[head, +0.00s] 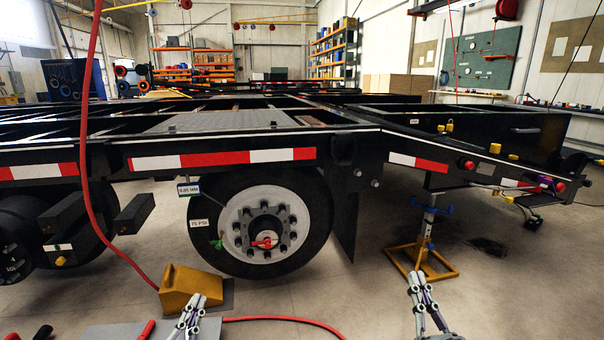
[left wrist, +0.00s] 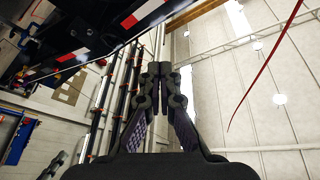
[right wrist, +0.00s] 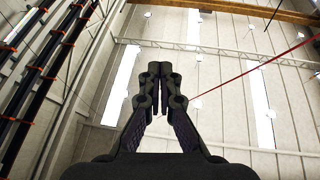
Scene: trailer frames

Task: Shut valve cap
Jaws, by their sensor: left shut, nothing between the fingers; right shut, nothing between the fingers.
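A black tire (head: 304,250) with a pale round wheel (head: 240,215) is under the trailer frame. A red part (head: 264,243) sits at its hub. A small green piece (head: 217,241) shows at the wheel's left edge; I cannot tell for sure whether it is the valve cap or whether it is open. My left gripper (head: 198,299) is shut and empty, low in front of the tire and apart from it. My right gripper (head: 418,278) is shut and empty, further right, in front of the yellow stand. Both wrist views show closed fingers against walls and ceiling.
A yellow wheel chock (head: 190,287) stands on the floor near my left gripper. A red hose (head: 86,150) hangs at the left. A yellow stand (head: 421,258) supports the trailer frame (head: 240,140) at the right. Open floor lies between the tire and the stand.

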